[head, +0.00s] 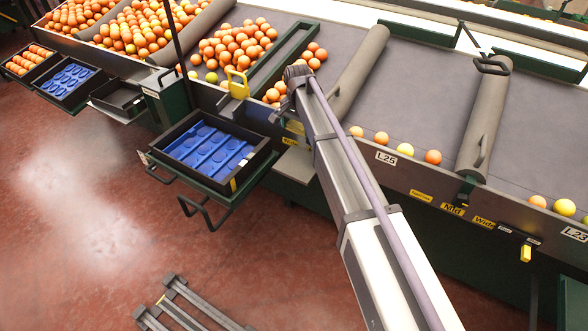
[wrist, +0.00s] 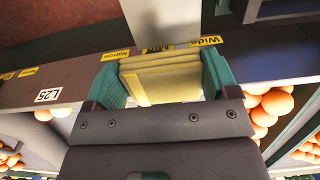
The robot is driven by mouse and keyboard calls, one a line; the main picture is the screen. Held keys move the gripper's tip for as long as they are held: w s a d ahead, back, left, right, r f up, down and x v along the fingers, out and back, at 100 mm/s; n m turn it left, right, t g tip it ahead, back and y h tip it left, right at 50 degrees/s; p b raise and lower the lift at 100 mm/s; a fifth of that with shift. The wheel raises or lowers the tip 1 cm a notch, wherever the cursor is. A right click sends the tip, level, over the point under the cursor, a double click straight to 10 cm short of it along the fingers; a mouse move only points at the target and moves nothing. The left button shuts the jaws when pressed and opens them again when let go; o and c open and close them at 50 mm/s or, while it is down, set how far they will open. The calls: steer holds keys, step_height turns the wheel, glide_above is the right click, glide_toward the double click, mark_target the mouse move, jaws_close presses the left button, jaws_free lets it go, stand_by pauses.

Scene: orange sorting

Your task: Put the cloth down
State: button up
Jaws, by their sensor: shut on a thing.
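My gripper (wrist: 160,72) shows in the wrist view with its two green fingers on either side of a folded yellow cloth (wrist: 168,87). It is shut on the cloth, which shows several stacked layers. The cloth is held close to the front ledge (wrist: 65,80) with its yellow labels; whether it touches the ledge I cannot tell. In the head view my arm reaches up to the conveyor's front edge and hides most of the gripper and the cloth.
Oranges lie on the conveyor (head: 420,90) behind the ledge, with a pile (head: 235,48) to the left. A black tray with a blue insert (head: 208,150) stands left of my arm. A yellow handled object (head: 237,86) sits on the ledge. The red floor (head: 80,210) is mostly clear.

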mark_target(297, 166)
step_height(297, 166, down, 17)
steer(key=b, duration=1.4)
steer(key=shift+a+r+b, duration=0.1)
steer(key=shift+b, duration=0.3)
steer(key=shift+r, duration=0.3)
steer(key=shift+f, duration=0.25)
steer(key=o, duration=0.8)
steer(key=shift+r, duration=0.1)
step_height(297, 166, up, 12)
steer(key=p, duration=1.2)
steer(key=shift+r+p, duration=0.25)
steer(key=shift+p, duration=0.1)
steer(key=shift+f, duration=0.1)
